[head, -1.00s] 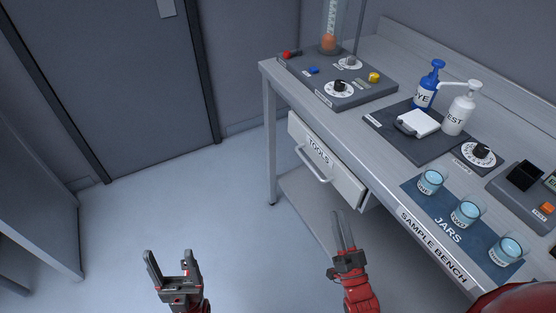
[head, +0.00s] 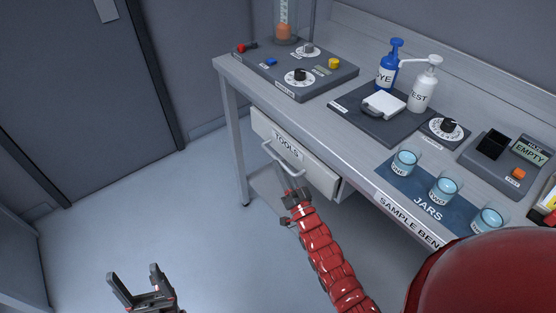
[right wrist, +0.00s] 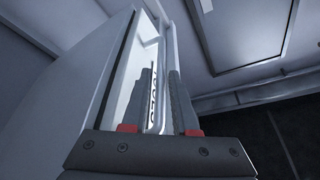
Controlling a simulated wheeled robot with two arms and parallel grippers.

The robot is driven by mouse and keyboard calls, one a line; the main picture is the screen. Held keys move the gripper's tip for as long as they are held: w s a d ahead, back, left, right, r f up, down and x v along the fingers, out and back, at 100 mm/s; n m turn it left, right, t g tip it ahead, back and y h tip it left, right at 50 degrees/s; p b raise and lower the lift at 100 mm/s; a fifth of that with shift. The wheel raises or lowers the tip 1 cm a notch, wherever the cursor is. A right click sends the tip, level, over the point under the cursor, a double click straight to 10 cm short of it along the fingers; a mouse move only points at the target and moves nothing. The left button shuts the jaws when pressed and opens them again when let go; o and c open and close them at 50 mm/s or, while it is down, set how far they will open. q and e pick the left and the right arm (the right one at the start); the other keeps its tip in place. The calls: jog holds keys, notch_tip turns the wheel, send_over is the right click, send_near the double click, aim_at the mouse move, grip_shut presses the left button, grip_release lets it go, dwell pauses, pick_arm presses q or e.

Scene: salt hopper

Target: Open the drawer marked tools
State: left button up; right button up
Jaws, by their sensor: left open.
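The drawer (head: 318,173) marked TOOLS is under the left end of the bench and appears shut. Its label (head: 287,145) is on the front, and its pale bar handle (head: 268,150) stands out from it. My right gripper (head: 287,178) is at the handle. In the right wrist view its two fingers (right wrist: 161,100) stand apart, one on each side of the handle bar (right wrist: 169,45), with a gap showing. The label is partly hidden behind a finger there. My left gripper (head: 138,285) is open and empty, low over the floor, away from the bench.
The bench top (head: 385,150) holds a control panel (head: 300,75), blue (head: 388,75) and white (head: 422,90) pump bottles, and glass jars (head: 404,164) on a blue mat (head: 420,196). A bench leg (head: 236,140) stands left of the drawer. The floor (head: 150,225) before the drawer is clear.

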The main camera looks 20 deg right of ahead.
jog(key=shift+x, duration=1.4)
grip_shut()
dwell(0.4)
